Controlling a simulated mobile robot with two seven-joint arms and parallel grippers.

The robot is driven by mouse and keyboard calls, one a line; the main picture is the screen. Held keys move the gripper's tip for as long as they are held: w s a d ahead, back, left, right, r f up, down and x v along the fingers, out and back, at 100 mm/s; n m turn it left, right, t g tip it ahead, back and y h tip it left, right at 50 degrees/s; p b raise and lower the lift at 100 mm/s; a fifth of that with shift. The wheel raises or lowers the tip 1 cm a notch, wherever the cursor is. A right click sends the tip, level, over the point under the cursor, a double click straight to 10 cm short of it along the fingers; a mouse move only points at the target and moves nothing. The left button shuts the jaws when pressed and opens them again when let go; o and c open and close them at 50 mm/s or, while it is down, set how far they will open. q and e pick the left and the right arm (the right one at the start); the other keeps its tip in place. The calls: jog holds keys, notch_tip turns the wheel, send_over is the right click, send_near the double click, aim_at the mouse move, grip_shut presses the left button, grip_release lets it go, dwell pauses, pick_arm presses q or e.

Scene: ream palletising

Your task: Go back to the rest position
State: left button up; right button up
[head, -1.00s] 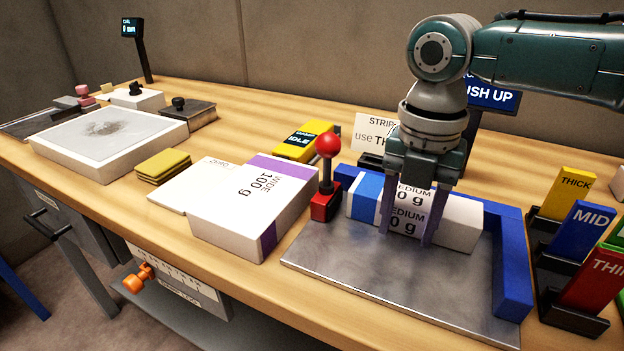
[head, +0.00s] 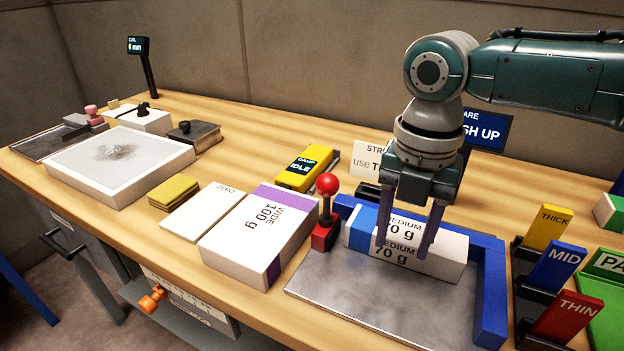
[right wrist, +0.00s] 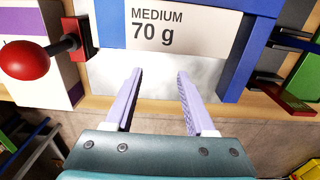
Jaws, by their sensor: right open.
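My right gripper (head: 405,248) is open and empty. Its two fingers hang over the near side of a white and blue ream (head: 449,264) labelled MEDIUM 70 g. The ream lies on a metal plate (head: 375,313), against a blue L-shaped fence (head: 490,295). In the right wrist view the open fingers (right wrist: 159,75) point toward the ream (right wrist: 195,30), with a gap between them and bare plate beyond. Whether a fingertip touches the ream is unclear in the head view. My left gripper is out of view.
A red-knobbed lever (head: 327,185) stands close left of the ream. A WIDE 100 g ream (head: 258,235) lies further left, beside a ZERO pad (head: 203,211). THICK, MID and THIN blocks (head: 557,265) stand in black holders at right. A sign (head: 487,130) stands behind my wrist.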

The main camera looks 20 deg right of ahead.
pick_arm(q)
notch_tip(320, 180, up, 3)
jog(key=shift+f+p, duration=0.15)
jog(key=shift+p, duration=0.7)
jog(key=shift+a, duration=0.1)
